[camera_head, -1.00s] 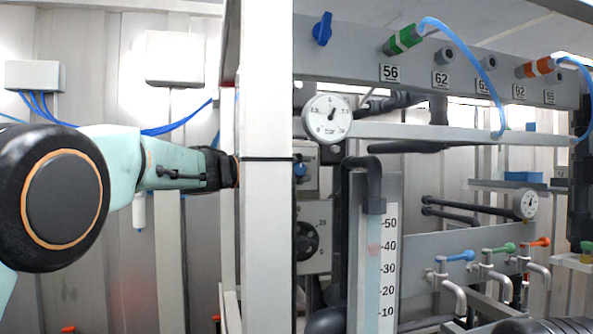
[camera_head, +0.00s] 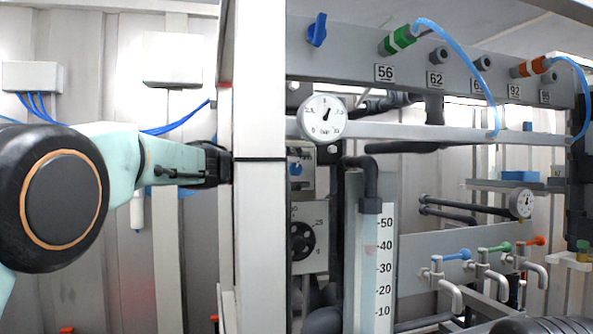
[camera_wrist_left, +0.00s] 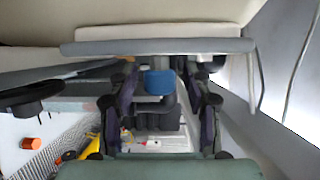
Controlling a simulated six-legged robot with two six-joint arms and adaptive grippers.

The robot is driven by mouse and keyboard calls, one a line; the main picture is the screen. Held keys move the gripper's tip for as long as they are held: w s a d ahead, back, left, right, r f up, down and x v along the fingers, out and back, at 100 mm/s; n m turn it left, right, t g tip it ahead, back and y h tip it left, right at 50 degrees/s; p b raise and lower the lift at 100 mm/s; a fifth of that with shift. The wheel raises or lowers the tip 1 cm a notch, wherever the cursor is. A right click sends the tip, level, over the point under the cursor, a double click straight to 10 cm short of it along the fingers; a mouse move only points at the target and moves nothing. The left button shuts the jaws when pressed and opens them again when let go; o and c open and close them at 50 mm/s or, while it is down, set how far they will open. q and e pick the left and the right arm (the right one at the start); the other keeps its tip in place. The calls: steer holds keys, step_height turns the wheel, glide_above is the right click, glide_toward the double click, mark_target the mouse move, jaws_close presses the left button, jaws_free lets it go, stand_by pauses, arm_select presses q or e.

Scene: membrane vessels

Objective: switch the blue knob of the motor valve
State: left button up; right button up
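A small blue knob (camera_head: 296,168) shows on a grey box just right of the white post in the head view. A blue block-like part (camera_wrist_left: 159,82), which looks like this knob, shows between the fingers in the left wrist view. My left gripper (camera_head: 222,165) reaches in from the left, its front end at the post's left edge; its tips are partly hidden there. In the wrist view my left gripper (camera_wrist_left: 162,76) is open, with a dark finger on either side of the blue part. I cannot tell whether they touch it. My right gripper is not in view.
The white vertical post (camera_head: 260,230) stands close to my left gripper. A larger blue knob (camera_head: 317,30) is on the upper panel.

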arm_select(q)
steer(key=shift+w+a, duration=0.1)
steer(key=shift+a, duration=0.1)
steer(key=shift+a, duration=0.5)
steer(key=v, duration=1.1)
steer(key=shift+s+d, duration=0.2)
steer(key=shift+s, duration=0.25)
